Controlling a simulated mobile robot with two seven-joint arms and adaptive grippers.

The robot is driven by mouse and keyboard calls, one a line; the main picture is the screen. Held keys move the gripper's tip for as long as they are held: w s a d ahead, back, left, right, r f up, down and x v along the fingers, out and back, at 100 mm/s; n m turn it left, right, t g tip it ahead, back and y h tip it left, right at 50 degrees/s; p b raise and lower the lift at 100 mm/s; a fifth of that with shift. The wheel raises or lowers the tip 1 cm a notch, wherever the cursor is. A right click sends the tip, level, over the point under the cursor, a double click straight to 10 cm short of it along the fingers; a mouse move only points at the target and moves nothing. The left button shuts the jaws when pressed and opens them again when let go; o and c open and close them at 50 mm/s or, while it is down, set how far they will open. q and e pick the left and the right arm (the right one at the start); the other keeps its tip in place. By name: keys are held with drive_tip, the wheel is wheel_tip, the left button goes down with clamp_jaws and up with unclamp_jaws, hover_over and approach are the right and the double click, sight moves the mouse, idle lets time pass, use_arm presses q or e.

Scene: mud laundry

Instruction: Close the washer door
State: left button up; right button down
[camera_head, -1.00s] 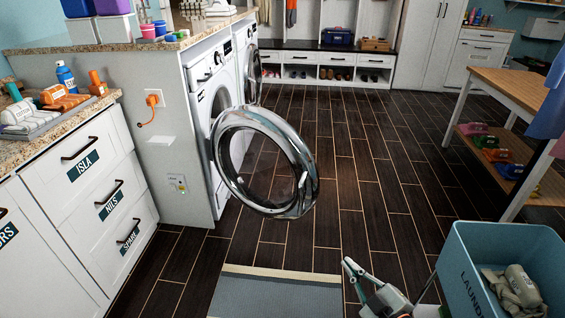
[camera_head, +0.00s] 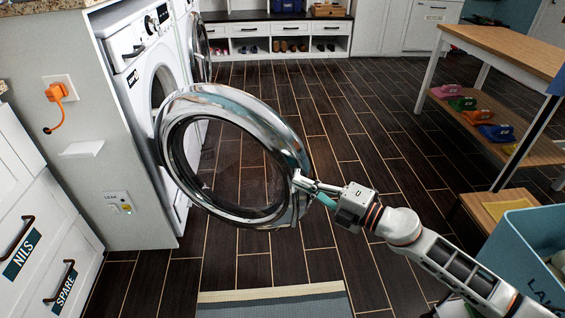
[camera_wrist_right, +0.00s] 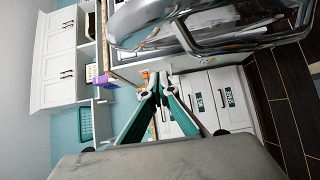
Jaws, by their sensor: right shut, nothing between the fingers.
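The near white washer (camera_head: 150,75) stands at the left, with its round chrome-rimmed door (camera_head: 290,150) swung wide open toward me. My right gripper (camera_head: 303,183) comes in from the lower right, shut and empty, with its fingertips at the outer right edge of the door rim. I cannot tell whether they touch it. In the right wrist view the chrome door rim (camera_wrist_right: 200,30) fills the top, just beyond the closed green fingertips (camera_wrist_right: 158,80). My left gripper is not in view.
A wooden table (camera_head: 515,50) with a lower shelf of colored items stands right. A blue laundry bin (camera_head: 530,255) is at the lower right, white drawers (camera_head: 40,270) at the left.

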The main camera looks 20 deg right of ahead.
sight(285, 163)
drive_tip(key=w, duration=0.2)
drive_tip(key=w+a+f+b, duration=0.1)
drive_tip(key=w, duration=0.2)
drive_tip(key=w+a+b, duration=0.1)
drive_tip(key=w, duration=0.2)
drive_tip(key=shift+a+f, duration=0.15)
drive_tip(key=shift+w+d, duration=0.25)
drive_tip(key=shift+w, duration=0.1)
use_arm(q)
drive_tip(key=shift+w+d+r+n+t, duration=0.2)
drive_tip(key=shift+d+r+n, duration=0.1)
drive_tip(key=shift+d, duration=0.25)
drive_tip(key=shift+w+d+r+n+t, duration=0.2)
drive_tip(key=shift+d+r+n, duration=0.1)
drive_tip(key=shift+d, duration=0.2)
use_arm(e)
drive_tip(key=shift+w+d+r, duration=0.2)
drive_tip(key=shift+w+r, duration=0.05)
drive_tip(key=shift+r, duration=0.3)
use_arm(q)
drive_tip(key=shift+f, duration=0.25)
use_arm(e)
drive_tip(key=shift+d, duration=0.1)
